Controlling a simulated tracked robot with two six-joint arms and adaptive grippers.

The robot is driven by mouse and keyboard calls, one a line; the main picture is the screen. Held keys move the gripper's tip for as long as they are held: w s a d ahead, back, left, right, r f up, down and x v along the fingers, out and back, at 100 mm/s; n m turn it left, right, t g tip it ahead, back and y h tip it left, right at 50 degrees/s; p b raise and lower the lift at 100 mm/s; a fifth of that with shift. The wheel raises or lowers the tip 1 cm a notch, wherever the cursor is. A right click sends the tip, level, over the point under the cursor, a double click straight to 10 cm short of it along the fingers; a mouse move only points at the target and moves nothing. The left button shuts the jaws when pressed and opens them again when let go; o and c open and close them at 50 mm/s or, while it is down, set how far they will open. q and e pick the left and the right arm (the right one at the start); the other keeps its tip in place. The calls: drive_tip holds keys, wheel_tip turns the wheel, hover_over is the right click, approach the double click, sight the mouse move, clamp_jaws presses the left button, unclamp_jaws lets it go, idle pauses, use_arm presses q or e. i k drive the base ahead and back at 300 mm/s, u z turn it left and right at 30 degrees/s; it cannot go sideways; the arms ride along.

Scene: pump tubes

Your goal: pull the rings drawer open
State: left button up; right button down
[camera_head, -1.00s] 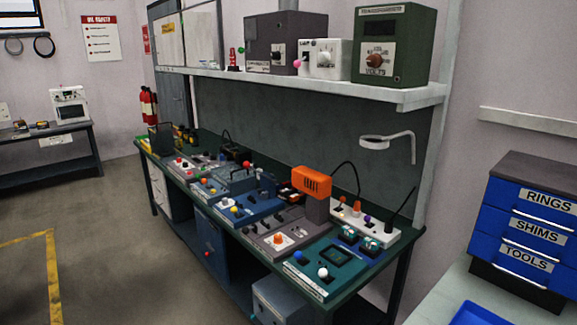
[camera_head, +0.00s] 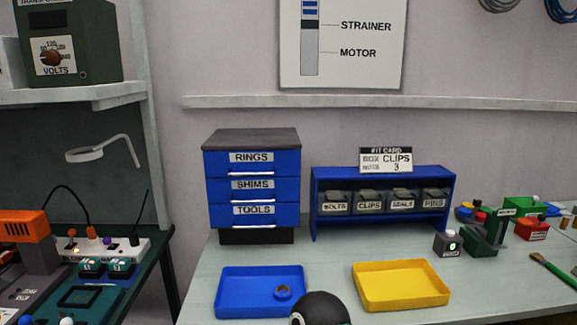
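The rings drawer (camera_head: 252,164) is the top one of the blue drawer cabinet (camera_head: 264,139). It is closed, flush with the shims drawer (camera_head: 252,189) and the tools drawer (camera_head: 253,214) below it. A pale bar handle runs along the lower edge of its front, under the RINGS label. The cabinet has a dark grey top and stands at the back left of the pale bench. Neither of my grippers is in view.
A blue rack (camera_head: 380,176) with labelled bins stands right of the cabinet. A dark rounded object (camera_head: 319,308) shows at the bottom edge.

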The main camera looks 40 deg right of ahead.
sight(236, 163)
drive_tip(key=u, duration=3.1)
drive_tip(key=i, duration=0.1)
drive_tip(key=z, duration=3.9)
